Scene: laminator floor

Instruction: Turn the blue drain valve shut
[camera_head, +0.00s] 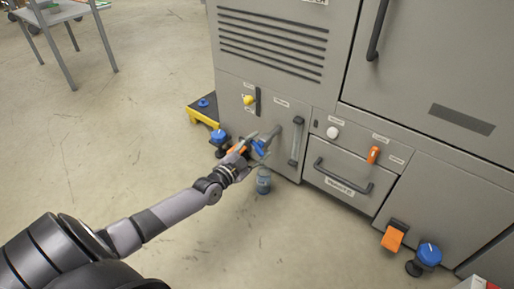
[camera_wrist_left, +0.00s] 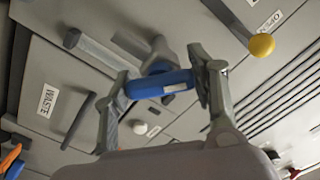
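The blue drain valve handle (camera_head: 258,147) is on the lower front of the grey machine, at the middle of the head view. My left gripper (camera_head: 256,151) is at the valve. In the wrist view its fingers (camera_wrist_left: 163,88) stand at the two ends of the bar and appear to press on them. My right gripper is not in view.
A yellow knob (camera_head: 249,100), a vertical bar handle (camera_head: 297,141) and a drawer handle (camera_head: 343,178) are nearby. An orange pedal (camera_head: 393,237) and blue-topped foot (camera_head: 428,256) stand right.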

